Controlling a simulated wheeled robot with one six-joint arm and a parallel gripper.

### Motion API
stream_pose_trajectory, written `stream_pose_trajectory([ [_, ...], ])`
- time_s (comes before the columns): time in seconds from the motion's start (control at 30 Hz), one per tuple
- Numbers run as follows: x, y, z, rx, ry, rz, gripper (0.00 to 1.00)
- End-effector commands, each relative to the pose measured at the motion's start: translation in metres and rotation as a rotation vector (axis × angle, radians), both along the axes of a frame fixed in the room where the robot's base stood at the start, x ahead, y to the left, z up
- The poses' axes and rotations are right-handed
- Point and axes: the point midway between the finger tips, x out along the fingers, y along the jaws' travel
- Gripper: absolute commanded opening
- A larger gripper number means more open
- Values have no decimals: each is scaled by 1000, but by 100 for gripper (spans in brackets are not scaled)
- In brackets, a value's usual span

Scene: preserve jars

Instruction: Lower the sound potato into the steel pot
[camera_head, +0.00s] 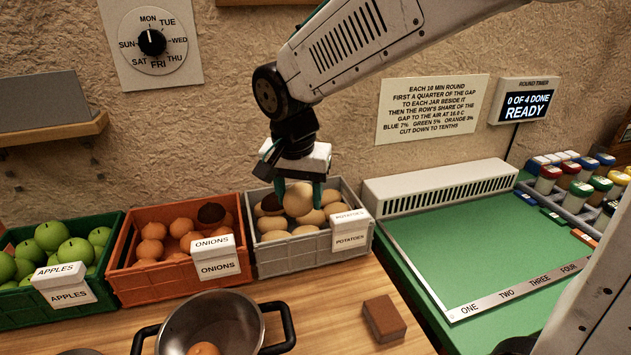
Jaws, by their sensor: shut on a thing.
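My gripper (298,188) points down over the grey potato crate (288,260), its dark green fingers shut on a light tan potato (298,201). The side of this potato that faces the camera shows no dark patch. It is at the level of the crate's heap, and I cannot tell whether it touches the others. Several potatoes lie around it, and one to its left (268,204) has a dark patch. The steel pot (246,312) stands on the wooden counter at the bottom, left of and nearer than my gripper. An orange-brown onion (204,349) lies in the pot.
An orange onion crate (150,279) and a green apple crate (107,292) stand left of the potatoes. The pot's black handle (284,328) sticks out right. A brown block (384,319) lies on the counter. A green board (470,250) and lidded jars (548,178) are right.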

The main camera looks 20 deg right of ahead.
Motion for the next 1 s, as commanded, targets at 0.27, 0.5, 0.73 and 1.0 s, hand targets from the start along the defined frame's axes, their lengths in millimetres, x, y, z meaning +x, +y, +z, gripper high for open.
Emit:
stream_pose_trajectory([
  [0.27,-38,42,-7,-1,1,8,24],
  [0.5,-69,77,-21,0,1,7,24],
  [0.73,-97,109,-38,-2,2,8,24],
  [1.0,-125,140,-57,-2,1,5,24],
])
